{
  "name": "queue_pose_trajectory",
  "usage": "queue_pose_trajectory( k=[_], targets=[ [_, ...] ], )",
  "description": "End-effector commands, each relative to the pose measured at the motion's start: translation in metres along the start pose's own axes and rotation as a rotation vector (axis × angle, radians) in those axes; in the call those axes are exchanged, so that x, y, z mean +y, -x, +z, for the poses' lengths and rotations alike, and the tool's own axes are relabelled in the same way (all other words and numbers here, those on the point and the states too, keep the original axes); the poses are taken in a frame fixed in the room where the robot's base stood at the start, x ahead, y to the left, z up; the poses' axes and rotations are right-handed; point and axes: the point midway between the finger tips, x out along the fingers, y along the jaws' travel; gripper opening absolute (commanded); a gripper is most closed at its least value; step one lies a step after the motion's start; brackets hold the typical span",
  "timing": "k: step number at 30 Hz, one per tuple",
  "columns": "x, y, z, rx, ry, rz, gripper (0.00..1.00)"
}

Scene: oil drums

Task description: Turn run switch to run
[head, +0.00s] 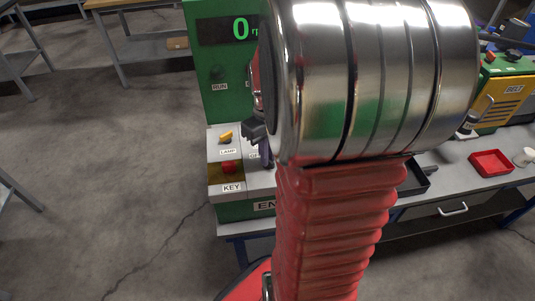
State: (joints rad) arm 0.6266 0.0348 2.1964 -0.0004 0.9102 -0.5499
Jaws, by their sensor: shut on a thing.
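The green control panel (205,100) stands left of my arm in the head view. A dark round switch (217,72) sits on its upright face, above the label RUN. Its exact setting is too small to read. A display (228,29) above shows a green 0, with the text beside it cut off by my arm. My gripper (259,140) is partly hidden by my arm, over the sloped grey part of the panel, below and right of the RUN switch. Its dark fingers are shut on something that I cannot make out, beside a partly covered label.
A yellow control (225,136) marked LAMP and a red one (229,167) marked KEY sit left of my gripper. A red tray (491,163) and a black tray (414,180) lie on the bench at right. A green and yellow unit (505,97) marked BELT stands behind.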

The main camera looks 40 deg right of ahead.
Motion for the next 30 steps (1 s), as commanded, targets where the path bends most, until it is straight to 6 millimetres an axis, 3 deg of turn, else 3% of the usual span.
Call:
queue_pose_trajectory(
  k=[14,30],
  targets=[
    [-0.0006,0.0003,-0.0002,0.000,-0.061,-0.001,0.00],
    [-0.0007,0.0004,-0.0003,0.000,-0.459,-0.002,0.00]
  ],
)
